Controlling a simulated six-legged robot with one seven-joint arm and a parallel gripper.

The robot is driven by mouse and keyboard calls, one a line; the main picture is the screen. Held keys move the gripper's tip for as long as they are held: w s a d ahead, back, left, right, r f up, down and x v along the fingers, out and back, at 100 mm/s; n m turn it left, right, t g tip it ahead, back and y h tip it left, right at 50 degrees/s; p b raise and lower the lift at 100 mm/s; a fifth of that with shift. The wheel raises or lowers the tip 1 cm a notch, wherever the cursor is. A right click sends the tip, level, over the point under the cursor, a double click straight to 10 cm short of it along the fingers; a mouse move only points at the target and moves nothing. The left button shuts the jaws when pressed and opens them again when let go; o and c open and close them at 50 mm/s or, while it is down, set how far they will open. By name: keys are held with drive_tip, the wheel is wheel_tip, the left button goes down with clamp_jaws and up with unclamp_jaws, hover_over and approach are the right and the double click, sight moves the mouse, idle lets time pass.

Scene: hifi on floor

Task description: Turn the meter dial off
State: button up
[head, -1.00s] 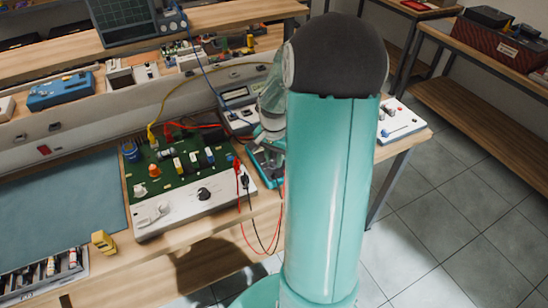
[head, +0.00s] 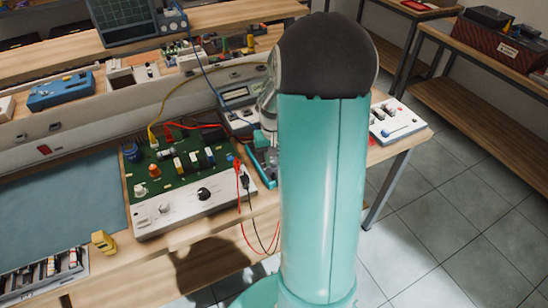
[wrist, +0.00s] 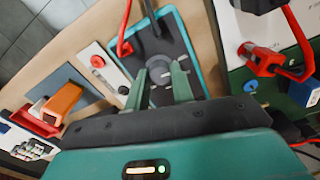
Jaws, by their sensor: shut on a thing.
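The meter (wrist: 203,58) is a dark-faced multimeter with a teal border, lying on the bench in the wrist view. In the head view, a strip of its teal edge (head: 265,167) shows beside my arm. Its round grey dial (wrist: 160,74) sits between the fingers of my gripper (wrist: 159,85). The fingers are shut on the dial from both sides. I cannot read the dial's setting.
Red and black leads (head: 245,200) hang over the bench's front edge. A green circuit board unit (head: 185,180) stands to the left. A white panel (head: 395,121) lies at the bench's right end. In the wrist view, a red plug lead (wrist: 124,30) crosses close to the meter.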

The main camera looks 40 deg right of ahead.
sight(273, 161)
drive_tip(key=shift+n, duration=0.4)
drive_tip(key=o, duration=1)
wheel_tip(273, 161, up, 14)
drive_tip(key=shift+a, duration=0.1)
idle(0.5)
